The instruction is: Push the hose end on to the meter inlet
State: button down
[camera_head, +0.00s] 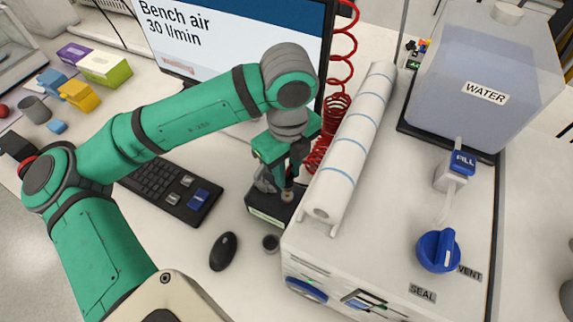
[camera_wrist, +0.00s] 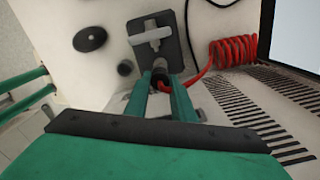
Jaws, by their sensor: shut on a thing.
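The red coiled hose (camera_head: 340,100) hangs beside the monitor and runs down behind my gripper. In the wrist view the coil (camera_wrist: 232,50) lies at right, and its red tail leads to between my fingers. My gripper (camera_head: 288,190) is low over the meter, fingers pointing down. In the wrist view my gripper (camera_wrist: 161,85) is shut on the dark hose end (camera_wrist: 160,66). The meter (camera_head: 268,213) is a dark box; its dark top with a pale grey T-shaped fitting (camera_wrist: 150,35) shows just beyond the fingertips.
A white reactor housing (camera_head: 400,200) with a white roll (camera_head: 350,140) stands close right of the meter. A mouse (camera_head: 223,251), a small dark round piece (camera_head: 271,243) and a keyboard (camera_head: 165,185) lie nearby. The monitor (camera_head: 235,45) stands behind.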

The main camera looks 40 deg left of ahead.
jog(key=shift+f, duration=1.45)
jog(key=shift+f, duration=0.85)
dwell(1.1)
jog(key=c, duration=0.9)
grip_release()
jog(key=shift+r, duration=0.15)
jog(key=shift+r, duration=3.45)
